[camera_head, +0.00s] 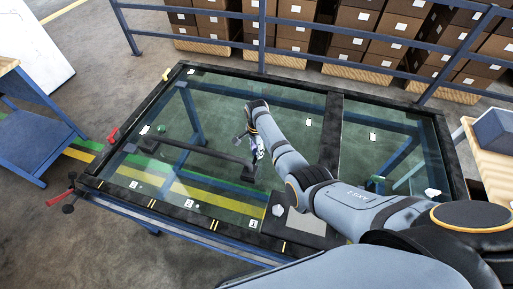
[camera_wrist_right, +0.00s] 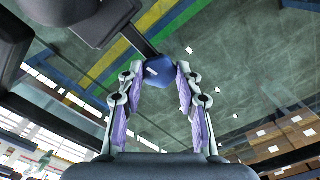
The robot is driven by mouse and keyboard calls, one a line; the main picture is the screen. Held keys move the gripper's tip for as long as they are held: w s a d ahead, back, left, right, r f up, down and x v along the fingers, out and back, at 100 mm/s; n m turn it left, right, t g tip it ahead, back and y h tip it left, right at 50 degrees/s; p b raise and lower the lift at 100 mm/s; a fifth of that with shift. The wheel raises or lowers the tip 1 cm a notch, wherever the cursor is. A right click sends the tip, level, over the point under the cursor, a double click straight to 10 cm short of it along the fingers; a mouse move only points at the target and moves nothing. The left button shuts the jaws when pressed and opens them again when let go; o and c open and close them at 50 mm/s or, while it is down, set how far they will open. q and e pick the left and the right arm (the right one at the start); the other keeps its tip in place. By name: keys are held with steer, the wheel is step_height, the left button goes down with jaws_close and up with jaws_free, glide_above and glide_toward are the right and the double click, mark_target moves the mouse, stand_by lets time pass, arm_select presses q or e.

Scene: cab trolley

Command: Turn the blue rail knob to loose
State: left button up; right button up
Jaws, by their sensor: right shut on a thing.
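The blue knob (camera_wrist_right: 158,74) shows in the right wrist view between the two purple-padded fingers of my right gripper (camera_wrist_right: 157,80). A small white mark shows on the knob's left part. The fingers are closed in on it from both sides. The knob sits by the end of a dark rail (camera_wrist_right: 138,42). In the head view my right gripper (camera_head: 255,152) is over the glass at the right part of the dark rail (camera_head: 200,152), and the knob is hard to make out there. My left gripper is not in view.
The glass table has a black frame (camera_head: 225,213) with numbered white labels along its near edge. Red handles (camera_head: 113,135) (camera_head: 60,197) stick out on the left. A small green knob (camera_head: 161,129) is at the glass's left. A blue rail (camera_head: 262,35) and stacked boxes (camera_head: 295,30) are behind.

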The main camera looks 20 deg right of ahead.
steer(key=n+p, duration=0.2)
steer(key=n, duration=0.3)
steer(key=n+p, duration=0.1)
steer(key=n, duration=0.5)
steer(key=shift+s+n, duration=0.1)
steer(key=shift+n, duration=0.3)
steer(key=n+p, duration=0.1)
steer(key=n, duration=0.2)
steer(key=shift+n, duration=0.3)
steer(key=n, duration=0.3)
steer(key=shift+d+n, duration=0.1)
steer(key=shift+n, duration=0.2)
steer(key=n, duration=0.6)
steer(key=shift+p, duration=0.3)
steer(key=shift+n, duration=0.4)
steer(key=o, duration=1.2)
steer(key=shift+c, duration=0.2)
